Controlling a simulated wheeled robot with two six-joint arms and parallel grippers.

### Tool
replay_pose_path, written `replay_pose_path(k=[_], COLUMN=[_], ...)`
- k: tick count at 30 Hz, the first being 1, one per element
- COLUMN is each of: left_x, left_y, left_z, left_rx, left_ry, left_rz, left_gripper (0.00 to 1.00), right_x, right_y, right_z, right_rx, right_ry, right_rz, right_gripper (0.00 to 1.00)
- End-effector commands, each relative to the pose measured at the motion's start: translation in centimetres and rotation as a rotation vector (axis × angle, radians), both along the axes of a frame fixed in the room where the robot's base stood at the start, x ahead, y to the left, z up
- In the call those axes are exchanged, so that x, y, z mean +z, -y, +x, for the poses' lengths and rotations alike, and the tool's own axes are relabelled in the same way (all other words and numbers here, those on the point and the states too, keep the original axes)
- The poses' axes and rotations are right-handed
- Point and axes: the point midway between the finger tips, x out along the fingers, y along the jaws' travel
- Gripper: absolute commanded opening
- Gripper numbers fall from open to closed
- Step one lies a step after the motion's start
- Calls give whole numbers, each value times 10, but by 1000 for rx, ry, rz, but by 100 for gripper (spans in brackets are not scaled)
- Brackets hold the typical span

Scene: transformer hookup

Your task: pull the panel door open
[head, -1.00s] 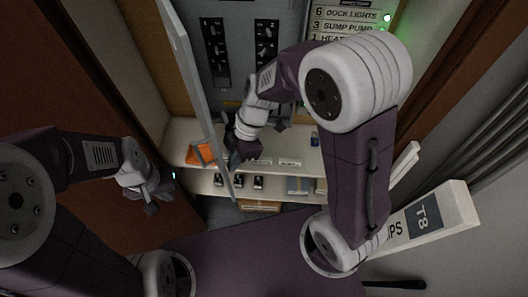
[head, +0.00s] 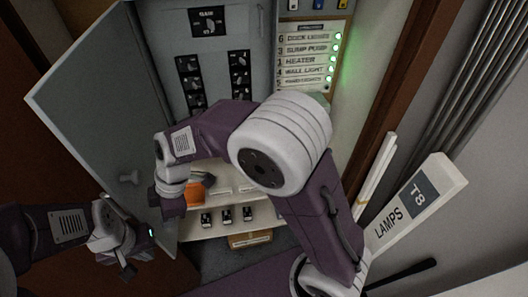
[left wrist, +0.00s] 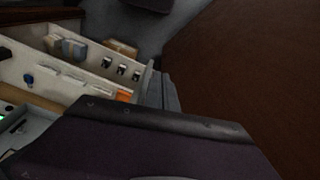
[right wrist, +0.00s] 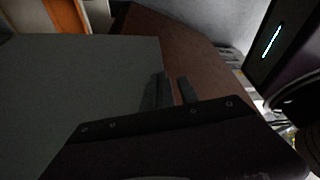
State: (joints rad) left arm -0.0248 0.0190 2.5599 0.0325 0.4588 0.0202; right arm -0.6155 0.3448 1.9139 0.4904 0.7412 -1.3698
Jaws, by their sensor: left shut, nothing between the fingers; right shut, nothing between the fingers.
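The grey panel door (head: 95,105) stands swung open at the left of the grey panel in the head view, its broad face showing with a small grey knob (head: 130,178). A flat grey surface, apparently the door (right wrist: 80,90), fills the left of the right wrist view. My right gripper (head: 170,208) is shut and empty, in front of the door's lower right part; its fingers also show beside the door's edge in the right wrist view (right wrist: 172,90). Whether it touches the door I cannot tell. My left gripper (head: 126,266) is shut and empty, low at the door's lower edge.
The open panel shows black switches (head: 240,72) and a lit label board (head: 312,60). Shelves below hold an orange item (head: 193,193) and several small black items (head: 226,215). A brown surface (left wrist: 240,70) borders the left side.

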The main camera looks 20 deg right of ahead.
Motion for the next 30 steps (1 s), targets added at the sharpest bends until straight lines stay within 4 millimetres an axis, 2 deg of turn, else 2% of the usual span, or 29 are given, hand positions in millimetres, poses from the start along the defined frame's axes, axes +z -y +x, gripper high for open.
replay_pose_path(k=[14,17,24,30], left_x=[-2,-6,-15,-17], left_y=[0,0,0,0], left_z=[0,0,0,0], left_rx=[0,0,0,0], left_ry=[0,0,0,0], left_rz=[0,0,0,0], left_gripper=[0,0,0,0], right_x=[3,18,66,84], right_y=[1,7,27,35], right_z=[1,2,3,3], right_rx=[0,-1,-1,0], right_ry=[2,6,6,1], right_rz=[1,4,3,1], right_gripper=[0,0,0,0])
